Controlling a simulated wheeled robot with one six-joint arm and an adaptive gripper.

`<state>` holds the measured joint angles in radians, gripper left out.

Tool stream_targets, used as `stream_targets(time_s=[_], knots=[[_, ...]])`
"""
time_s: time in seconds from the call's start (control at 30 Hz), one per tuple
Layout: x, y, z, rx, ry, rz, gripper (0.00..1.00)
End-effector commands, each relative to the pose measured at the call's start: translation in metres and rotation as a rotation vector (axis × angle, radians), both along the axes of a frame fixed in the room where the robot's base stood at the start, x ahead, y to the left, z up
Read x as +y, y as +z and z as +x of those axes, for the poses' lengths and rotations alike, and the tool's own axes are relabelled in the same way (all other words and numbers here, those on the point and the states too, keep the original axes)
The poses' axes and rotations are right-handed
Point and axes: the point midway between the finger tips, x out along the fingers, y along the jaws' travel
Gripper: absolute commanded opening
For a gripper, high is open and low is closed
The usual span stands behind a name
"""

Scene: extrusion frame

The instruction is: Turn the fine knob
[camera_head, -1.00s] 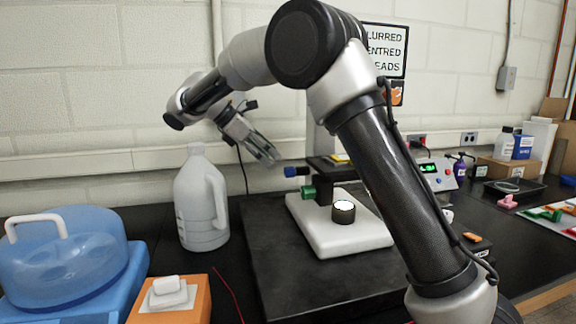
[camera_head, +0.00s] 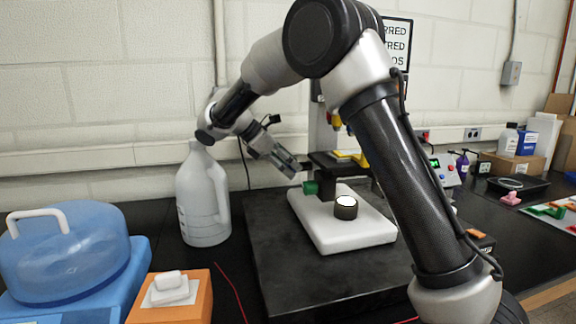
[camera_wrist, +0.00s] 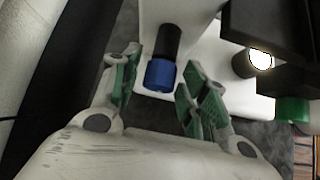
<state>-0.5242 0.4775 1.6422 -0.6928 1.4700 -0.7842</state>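The microscope stands on a white base (camera_head: 340,238) on the dark slab. A blue knob (camera_wrist: 160,75) on a black shaft lies between my fingers in the wrist view, apart from both. My gripper (camera_head: 290,167) is open at the left side of the microscope, and hides the blue knob in the head view. A green knob (camera_head: 311,188) sits just below and right of it; it also shows at the right in the wrist view (camera_wrist: 292,110). I cannot tell which knob is the fine one.
A white jug (camera_head: 203,200) stands left of the slab. A blue-lidded device (camera_head: 65,250) and an orange box (camera_head: 185,305) are at the front left. The lit lamp (camera_head: 346,207) sits on the white base. My arm hides part of the microscope's right side. The slab's front (camera_head: 300,280) is clear.

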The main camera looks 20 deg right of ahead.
Motion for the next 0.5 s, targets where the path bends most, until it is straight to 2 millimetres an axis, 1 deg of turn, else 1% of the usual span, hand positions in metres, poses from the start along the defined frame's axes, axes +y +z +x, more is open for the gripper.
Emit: stream_targets(time_s=[0.03,0.1,0.17,0.27,0.37,0.5], knots=[[0.0001,0.0001,0.0,0.0,0.0,0.0,0.29],[0.0001,0.0001,0.0,0.0,0.0,0.0,0.17],[0.0001,0.0001,0.0,0.0,0.0,0.0,0.06],[0.0001,0.0001,-0.0001,-0.001,0.0,0.0,0.06],[-0.0001,0.0003,-0.0014,-0.039,0.001,-0.002,0.06],[-0.0001,0.0006,-0.0041,-0.192,0.003,-0.003,0.06]])
